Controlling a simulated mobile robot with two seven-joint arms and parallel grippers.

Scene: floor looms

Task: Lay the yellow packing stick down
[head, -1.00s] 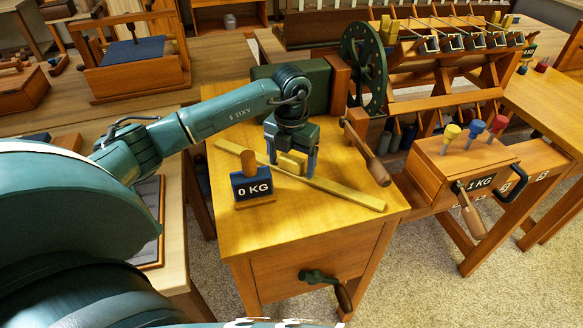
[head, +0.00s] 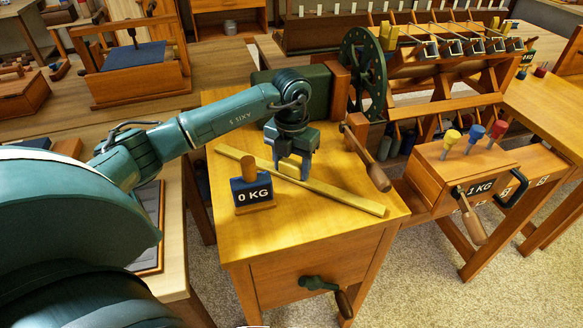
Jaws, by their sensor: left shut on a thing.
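The yellow packing stick (head: 345,195) is a long flat bar lying slantwise across the bench top (head: 235,225). A raised yellow block (head: 290,169) sits near its middle. My left gripper (head: 291,172) comes down over this block from above and is shut on it, with one finger on each side. The fingers partly hide the block. I cannot tell whether the stick is clear of the wood, but it looks flat on it. My right gripper is not in view.
A dark blue 0 KG weight (head: 252,188) with a wooden knob stands close in front of the stick. A wooden crank handle (head: 367,160) juts over the bench's right side, by a green wheel (head: 363,75). The front of the bench top is bare.

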